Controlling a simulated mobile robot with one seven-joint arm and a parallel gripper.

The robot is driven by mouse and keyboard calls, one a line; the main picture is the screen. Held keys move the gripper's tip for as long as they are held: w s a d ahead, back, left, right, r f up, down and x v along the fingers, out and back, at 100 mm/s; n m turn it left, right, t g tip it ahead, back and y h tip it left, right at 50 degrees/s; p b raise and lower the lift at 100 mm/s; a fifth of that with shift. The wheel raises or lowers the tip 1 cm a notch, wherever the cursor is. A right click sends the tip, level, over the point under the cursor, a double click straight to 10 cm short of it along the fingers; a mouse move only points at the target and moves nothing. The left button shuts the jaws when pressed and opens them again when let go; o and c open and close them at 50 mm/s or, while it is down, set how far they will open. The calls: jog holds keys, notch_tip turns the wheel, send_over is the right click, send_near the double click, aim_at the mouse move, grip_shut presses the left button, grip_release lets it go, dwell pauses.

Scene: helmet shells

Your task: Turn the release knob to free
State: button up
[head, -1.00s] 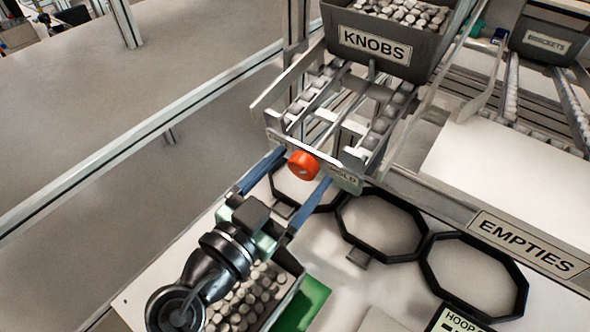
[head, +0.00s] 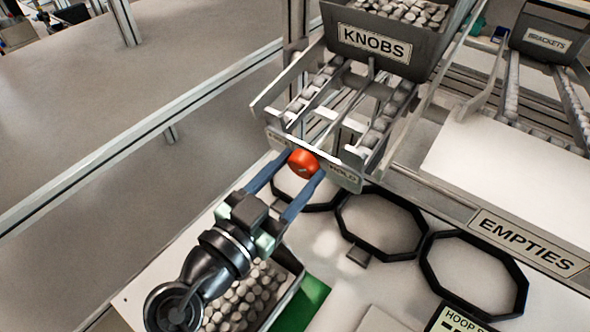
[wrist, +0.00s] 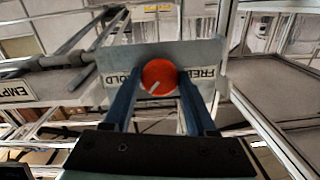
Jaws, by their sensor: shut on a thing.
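The release knob is a round orange-red knob (head: 303,163) on the front of a grey label plate (head: 343,174) below the knobs bin. It also shows in the wrist view (wrist: 160,75), with a short white pointer line slanting to the lower left. In that view the plate (wrist: 148,52) reads HOLD to the left of the knob and FREE to its right, upside down. My gripper (head: 298,168) has its two blue fingers shut on the knob, one on each side; the wrist view shows the gripper (wrist: 159,80) too. The FREE lettering is partly covered by a finger.
The grey KNOBS bin (head: 385,45) stands above on a rail chute. Several black octagonal hoops (head: 475,275) lie on the bench to the right, near the EMPTIES label (head: 527,244). A box of pale pieces (head: 238,300) lies beneath my arm.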

jog(key=shift+n, duration=0.3)
jog(key=shift+n+g+h, duration=0.5)
jog(key=shift+n+h, duration=0.2)
jog(key=shift+n, duration=0.7)
jog(key=shift+w+a+n+g+h, duration=0.1)
jog(key=shift+n+g+h, duration=0.35)
jog(key=shift+n, duration=1.25)
jog(key=shift+f+n+h+p, duration=0.1)
jog(key=shift+n+h+p, duration=0.5)
jog(key=shift+n, duration=1.2)
jog(key=shift+n+h+p, duration=0.35)
jog(key=shift+n+h, duration=0.1)
jog(key=shift+n, duration=1.15)
jog(key=shift+f+n, duration=0.1)
jog(key=shift+n, duration=0.4)
jog(key=o, duration=1.3)
jog(key=shift+a, duration=0.1)
jog(key=shift+o, duration=0.2)
